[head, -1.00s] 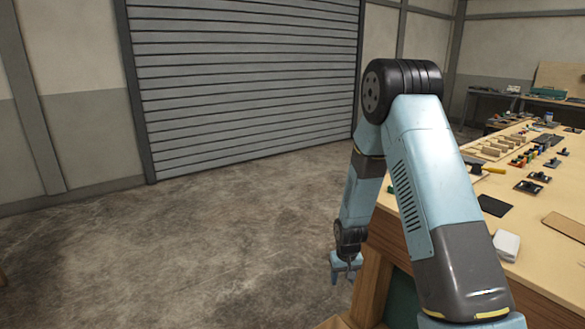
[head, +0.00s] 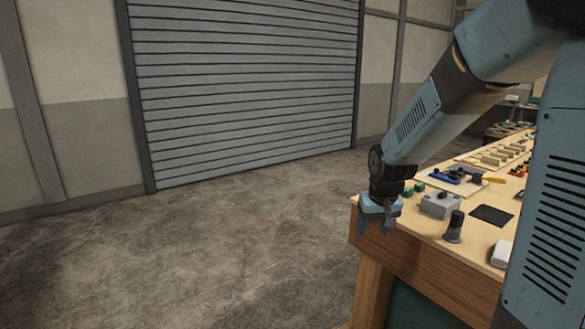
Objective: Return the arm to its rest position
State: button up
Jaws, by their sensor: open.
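My arm crosses the right side of the head view, reaching from the upper right down to the left. My gripper (head: 375,227) hangs at its end, fingers pointing down, beside the left corner of the wooden workbench (head: 430,262). The two fingers show apart, with nothing seen between them. My upper arm hides part of the bench on the right.
On the bench near my gripper are a grey box with a dark knob (head: 440,204), a dark upright cylinder (head: 454,228), green blocks (head: 414,188), a black pad (head: 491,215) and a white object (head: 501,253). The concrete floor (head: 230,255) before the roller shutter (head: 245,85) is clear.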

jog(key=s+d+r+t, duration=0.1)
jog(key=s+r, duration=0.6)
jog(key=s, duration=0.3)
jog(key=s+d+r+t, duration=0.1)
jog(key=s+r, duration=0.6)
jog(key=s, duration=0.4)
jog(key=shift+s+d+r+m, duration=0.2)
jog(key=shift+s+d+m, duration=0.05)
jog(key=shift+d+m, duration=0.15)
jog(key=shift+s, duration=0.5)
jog(key=shift+c, duration=0.2)
